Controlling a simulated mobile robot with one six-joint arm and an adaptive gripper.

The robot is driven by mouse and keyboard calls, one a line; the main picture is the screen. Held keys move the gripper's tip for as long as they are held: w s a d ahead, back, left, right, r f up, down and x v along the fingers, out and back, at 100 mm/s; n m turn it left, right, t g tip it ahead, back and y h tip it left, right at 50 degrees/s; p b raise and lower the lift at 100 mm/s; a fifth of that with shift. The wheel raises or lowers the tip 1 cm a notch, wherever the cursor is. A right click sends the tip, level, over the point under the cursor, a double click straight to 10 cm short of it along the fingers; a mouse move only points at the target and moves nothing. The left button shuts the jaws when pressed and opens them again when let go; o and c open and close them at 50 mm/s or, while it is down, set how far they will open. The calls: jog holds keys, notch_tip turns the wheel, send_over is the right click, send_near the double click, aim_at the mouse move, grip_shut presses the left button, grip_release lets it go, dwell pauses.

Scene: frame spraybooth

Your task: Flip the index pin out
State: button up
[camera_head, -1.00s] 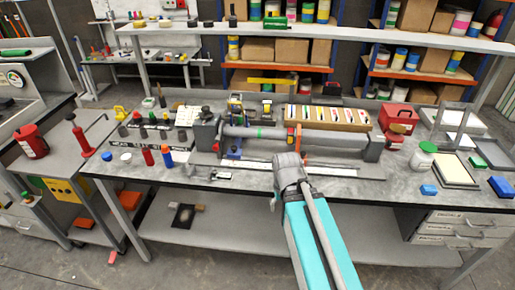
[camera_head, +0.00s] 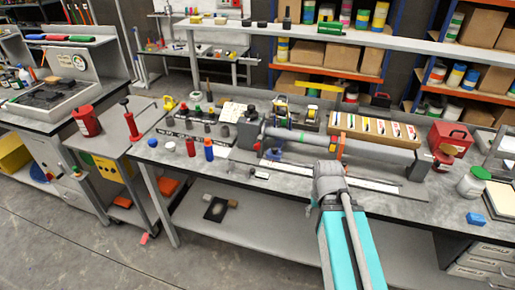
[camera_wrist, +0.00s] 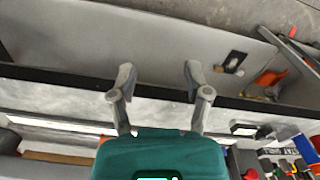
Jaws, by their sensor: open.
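The long fixture on the bench has a grey tube (camera_head: 372,149) running between a dark headstock block (camera_head: 248,131) at its left and an end block (camera_head: 417,166) at its right. An orange-red upright clamp (camera_head: 340,148) stands at the tube's middle. I cannot make out the index pin; it is too small or hidden. My gripper is open and empty in the wrist view (camera_wrist: 158,78), its two fingers apart over the bench's front edge. In the head view my arm's end is in front of the fixture, right of the headstock, with its fingertips hidden.
Red and blue bottles (camera_head: 208,149) and small dark cylinders stand left of the headstock. A tray of coloured strips (camera_head: 375,129) lies behind the tube, and a red box (camera_head: 450,138) stands at right. A lower shelf (camera_head: 290,232) runs under the bench.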

jog(key=shift+w+a, duration=0.15)
jog(key=shift+w, duration=0.35)
jog(key=c, duration=0.4)
jog(key=w+a+y, duration=0.1)
jog(key=w, duration=0.1)
jog(key=w+a+y, duration=0.1)
jog(key=w, duration=0.2)
jog(key=w+a+y, duration=0.1)
jog(key=w, duration=0.1)
jog(key=shift+w+a+r+n+y+b, duration=0.1)
jog(key=shift+w+r+n+y+b, duration=0.05)
jog(key=shift+w+n+y+b, duration=0.2)
grip_shut()
jog(key=w+y, duration=0.1)
jog(key=w, duration=0.1)
jog(key=w+a+r+y, duration=0.1)
jog(key=w, duration=0.2)
jog(key=w+a+r+y, duration=0.1)
jog(key=w, duration=0.2)
jog(key=shift+w+a+n+y, duration=0.1)
jog(key=shift+a+n+y, duration=0.05)
jog(key=shift+n+y, duration=0.15)
jog(key=w+r+t+y, duration=0.1)
jog(key=w+r+y, duration=0.2)
jog(key=w, duration=0.4)
jog(key=w+r+n+y+b, duration=0.1)
jog(key=w+r+y, duration=0.2)
jog(key=w+r, duration=0.2)
jog(key=shift+w+t, duration=0.4)
jog(key=shift+w, duration=1)
